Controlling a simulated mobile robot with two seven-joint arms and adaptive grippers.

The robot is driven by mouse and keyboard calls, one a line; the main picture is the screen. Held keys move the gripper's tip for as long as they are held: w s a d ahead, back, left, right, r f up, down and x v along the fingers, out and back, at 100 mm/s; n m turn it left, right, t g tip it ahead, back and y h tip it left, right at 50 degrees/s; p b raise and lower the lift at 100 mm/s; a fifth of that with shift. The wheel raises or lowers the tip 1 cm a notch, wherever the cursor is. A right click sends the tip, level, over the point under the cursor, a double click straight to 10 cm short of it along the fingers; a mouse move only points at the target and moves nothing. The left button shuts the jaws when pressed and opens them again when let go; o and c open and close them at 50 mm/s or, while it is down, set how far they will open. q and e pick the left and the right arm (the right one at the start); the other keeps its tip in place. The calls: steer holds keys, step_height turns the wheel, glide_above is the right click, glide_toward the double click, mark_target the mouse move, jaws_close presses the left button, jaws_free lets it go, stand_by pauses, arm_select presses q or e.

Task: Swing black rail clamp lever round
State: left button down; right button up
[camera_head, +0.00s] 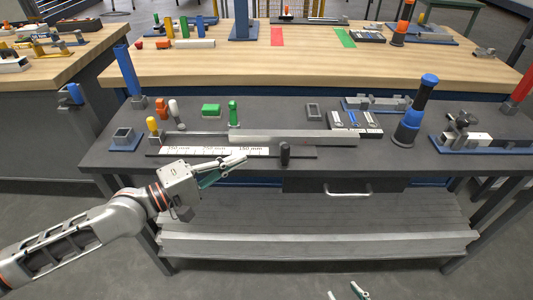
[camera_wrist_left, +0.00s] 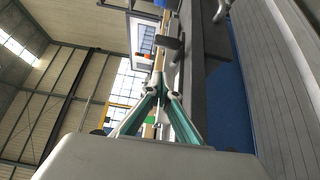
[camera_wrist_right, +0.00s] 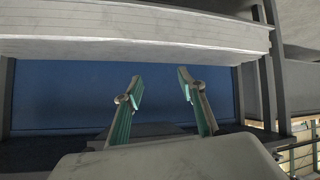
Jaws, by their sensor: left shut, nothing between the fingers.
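The black clamp lever (camera_head: 285,152) stands upright at the front edge of the dark bench, by the black rail base (camera_head: 305,153) with its white millimetre scale. A long grey bar (camera_head: 300,137) lies behind it. A dark block-like piece, probably the lever, shows ahead of the fingers in the left wrist view (camera_wrist_left: 170,42). My left gripper (camera_head: 243,157) is shut and empty, left of the lever and apart from it, over the scale's right end. My right gripper (camera_head: 347,292) is low at the bottom edge of the head view; its fingers are apart and empty in the right wrist view (camera_wrist_right: 160,76).
A tall blue-black post (camera_head: 415,110) stands to the right. A drawer handle (camera_head: 348,190) projects below the bench front.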

mark_target(284, 147)
arm_select(q)
steer(key=x, duration=0.4)
steer(key=shift+w+d+r+p, duration=0.15)
steer(key=shift+d+p, duration=0.15)
steer(key=shift+p, duration=0.05)
steer(key=d+p, duration=0.1)
steer(key=d, duration=0.2)
steer(key=shift+s+d+f+p, duration=0.2)
steer(key=shift+s+d+p, duration=0.1)
steer(key=shift+s+p, duration=0.1)
arm_select(e)
steer(key=shift+s+a+r, duration=0.4)
steer(key=shift+s+r, duration=0.05)
steer(key=shift+r, duration=0.15)
steer(key=shift+w+r, duration=0.15)
